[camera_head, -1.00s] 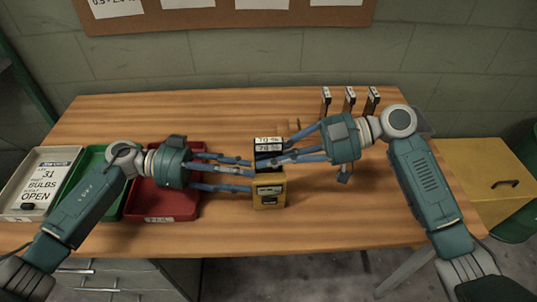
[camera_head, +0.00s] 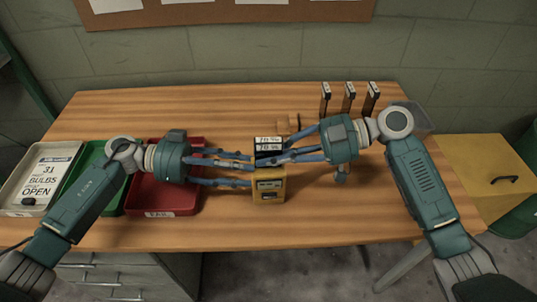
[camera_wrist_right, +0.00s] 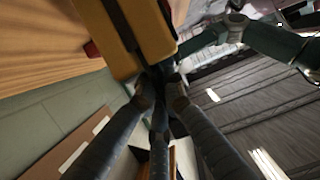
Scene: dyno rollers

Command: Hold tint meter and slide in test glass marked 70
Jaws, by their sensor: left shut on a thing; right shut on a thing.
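The yellow tint meter (camera_head: 269,191) is held above the table in the head view, with a dark display on its face. My left gripper (camera_head: 251,169) is shut on it from the left. A dark test glass with a white label reading 70 % (camera_head: 268,147) is directly behind the meter's top edge. My right gripper (camera_head: 262,160) is shut on this glass from the right. In the right wrist view the meter (camera_wrist_right: 155,28) is close to the fingertips (camera_wrist_right: 160,80), with a dark slot along it. Fingers partly hide the glass, so I cannot tell how far it is in the slot.
Three dark upright pieces (camera_head: 349,97) stand at the back right. A small wooden block (camera_head: 288,124) is behind the right gripper. A red tray (camera_head: 160,198), a green tray and a pale tray with a sign (camera_head: 42,185) are at the left. The table's front middle is clear.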

